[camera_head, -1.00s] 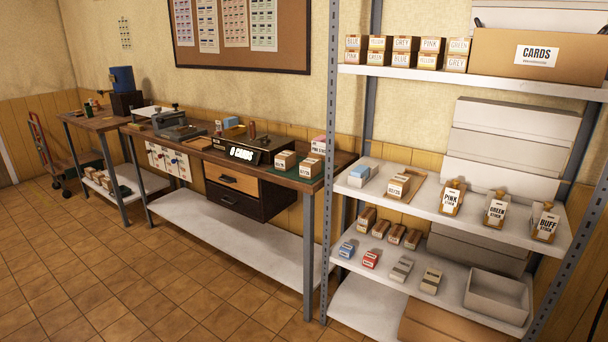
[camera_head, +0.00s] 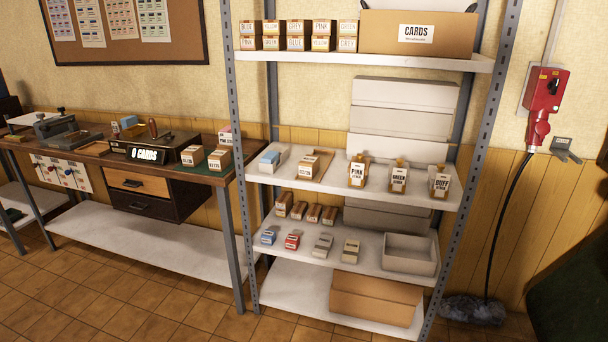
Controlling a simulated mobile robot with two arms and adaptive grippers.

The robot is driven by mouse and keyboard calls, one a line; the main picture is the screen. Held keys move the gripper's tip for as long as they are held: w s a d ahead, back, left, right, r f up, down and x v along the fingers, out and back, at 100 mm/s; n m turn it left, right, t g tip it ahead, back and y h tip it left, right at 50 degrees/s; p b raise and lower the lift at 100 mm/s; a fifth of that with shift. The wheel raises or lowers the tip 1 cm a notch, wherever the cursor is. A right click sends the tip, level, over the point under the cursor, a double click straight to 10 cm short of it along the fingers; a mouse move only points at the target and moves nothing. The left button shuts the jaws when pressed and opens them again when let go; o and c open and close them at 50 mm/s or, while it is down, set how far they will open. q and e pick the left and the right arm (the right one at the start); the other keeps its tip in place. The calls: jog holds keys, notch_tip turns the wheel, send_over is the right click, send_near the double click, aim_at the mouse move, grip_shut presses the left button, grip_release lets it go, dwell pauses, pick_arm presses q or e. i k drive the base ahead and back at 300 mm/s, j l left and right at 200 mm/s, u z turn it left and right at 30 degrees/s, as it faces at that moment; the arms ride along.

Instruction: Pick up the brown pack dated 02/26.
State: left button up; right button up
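Several small brown packs with pale labels stand in a row on the third shelf down of the metal rack. The leftmost is a brown pack (camera_head: 284,204), and the rightmost is another brown pack (camera_head: 329,215). Their dates are too small to read, so I cannot tell which one says 02/26. In front of them on the same shelf are a blue pack (camera_head: 268,236), a red pack (camera_head: 292,240), a grey pack (camera_head: 323,246) and a beige pack (camera_head: 350,251). Neither of my grippers is in view.
An open grey bin (camera_head: 409,260) sits right of the packs. A workbench (camera_head: 90,150) stands left of the rack. A red switch box (camera_head: 545,92) with a hanging cable is at right.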

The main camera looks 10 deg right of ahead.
aim_at(309, 166)
jog(key=i+j+z, duration=0.45)
jog(key=i+j, duration=0.4)
jog(key=i+l, duration=0.05)
jog(key=i, duration=0.05)
